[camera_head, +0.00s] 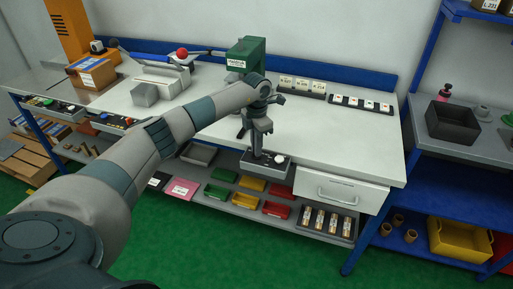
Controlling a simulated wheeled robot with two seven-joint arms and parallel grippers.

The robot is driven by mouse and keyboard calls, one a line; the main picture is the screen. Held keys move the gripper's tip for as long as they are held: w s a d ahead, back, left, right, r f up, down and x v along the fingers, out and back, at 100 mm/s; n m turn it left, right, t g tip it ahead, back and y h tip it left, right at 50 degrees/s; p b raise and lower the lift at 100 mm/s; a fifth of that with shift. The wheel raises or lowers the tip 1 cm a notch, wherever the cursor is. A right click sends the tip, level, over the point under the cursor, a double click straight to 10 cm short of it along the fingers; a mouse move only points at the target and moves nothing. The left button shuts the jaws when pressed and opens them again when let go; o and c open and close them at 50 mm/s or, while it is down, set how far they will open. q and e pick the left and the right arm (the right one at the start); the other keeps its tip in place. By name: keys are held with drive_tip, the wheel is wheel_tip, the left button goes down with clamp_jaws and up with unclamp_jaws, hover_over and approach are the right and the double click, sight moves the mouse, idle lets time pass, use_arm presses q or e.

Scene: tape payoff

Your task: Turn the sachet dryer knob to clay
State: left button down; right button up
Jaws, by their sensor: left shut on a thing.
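My left arm reaches from the lower left across the bench front. A pale round dial (281,158) shows on the panel just right of the fingers. The panel's markings, including any clay setting, are too small to read. My right gripper is not in view.
Two more control panels, the left one (52,107) and one with coloured buttons (114,121), sit along the bench front. A green machine (246,54) stands behind my gripper. A white drawer (341,190) is right of the panel.

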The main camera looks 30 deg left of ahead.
use_arm(q)
drive_tip(key=shift+n, duration=1)
drive_tip(key=n+b, duration=0.1)
drive_tip(key=n, duration=0.2)
drive_tip(key=shift+n, duration=0.3)
drive_tip(key=n, duration=0.3)
drive_tip(key=shift+n, duration=0.3)
drive_tip(key=n, duration=0.2)
drive_tip(key=shift+n, duration=0.3)
drive_tip(key=n, duration=0.4)
drive_tip(key=shift+p, duration=0.3)
drive_tip(key=shift+n, duration=0.5)
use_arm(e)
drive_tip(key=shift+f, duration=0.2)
use_arm(q)
drive_tip(key=shift+n, duration=0.3)
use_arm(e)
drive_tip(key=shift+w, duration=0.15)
